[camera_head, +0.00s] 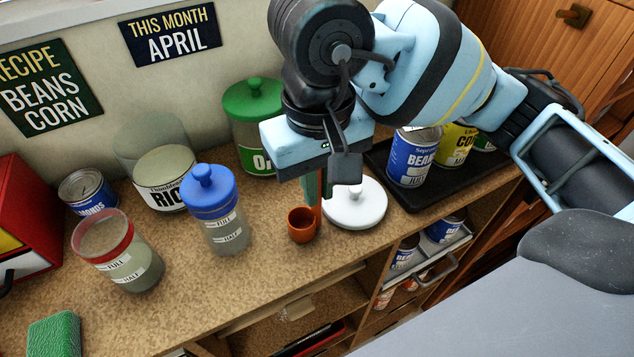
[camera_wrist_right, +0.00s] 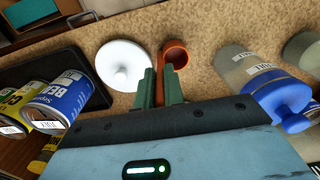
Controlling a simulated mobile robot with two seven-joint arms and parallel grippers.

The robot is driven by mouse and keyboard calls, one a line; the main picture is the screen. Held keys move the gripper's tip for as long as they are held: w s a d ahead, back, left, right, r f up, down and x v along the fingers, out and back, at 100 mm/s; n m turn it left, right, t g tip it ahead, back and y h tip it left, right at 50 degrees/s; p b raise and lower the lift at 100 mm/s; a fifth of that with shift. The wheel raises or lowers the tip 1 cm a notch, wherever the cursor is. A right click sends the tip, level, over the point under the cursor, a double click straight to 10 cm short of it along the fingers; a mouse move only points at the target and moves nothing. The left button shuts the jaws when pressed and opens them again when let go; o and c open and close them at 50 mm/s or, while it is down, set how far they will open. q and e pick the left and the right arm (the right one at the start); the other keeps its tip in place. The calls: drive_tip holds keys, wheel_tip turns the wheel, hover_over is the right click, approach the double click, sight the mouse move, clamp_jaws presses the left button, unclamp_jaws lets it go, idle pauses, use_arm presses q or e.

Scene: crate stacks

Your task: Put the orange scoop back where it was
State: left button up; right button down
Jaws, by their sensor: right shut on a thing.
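The orange scoop (camera_head: 302,227) is upright below my right gripper (camera_head: 314,190), its cup low over the counter, between the blue-lidded jar and the white lid. I cannot tell whether the cup touches the counter. My right gripper is shut on the scoop's handle. In the right wrist view the green fingers (camera_wrist_right: 160,85) are close together, with the scoop's cup (camera_wrist_right: 176,54) just beyond them. The white lid (camera_head: 358,204) lies flat right beside the scoop. The clear rice jar (camera_head: 166,182) stands lidless at the back left. My left gripper is not in view.
A blue-lidded jar (camera_head: 214,208), a red-rimmed jar (camera_head: 118,252) and a green-lidded jar (camera_head: 252,112) stand around. A dark tray (camera_head: 428,200) holds cans (camera_head: 413,157) at right. A green sponge (camera_head: 54,335) lies front left. The counter in front of the scoop is clear.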

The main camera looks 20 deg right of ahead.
drive_tip(key=shift+r, duration=0.1)
drive_tip(key=shift+f, duration=0.25)
drive_tip(key=c, duration=1.5)
unclamp_jaws()
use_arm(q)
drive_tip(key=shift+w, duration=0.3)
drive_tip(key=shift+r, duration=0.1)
use_arm(e)
drive_tip(key=shift+r, duration=0.15)
use_arm(q)
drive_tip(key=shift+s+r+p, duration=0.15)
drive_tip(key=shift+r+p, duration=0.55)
drive_tip(key=shift+p, duration=0.15)
use_arm(e)
wheel_tip(320, 180, up, 12)
drive_tip(key=shift+r, duration=0.1)
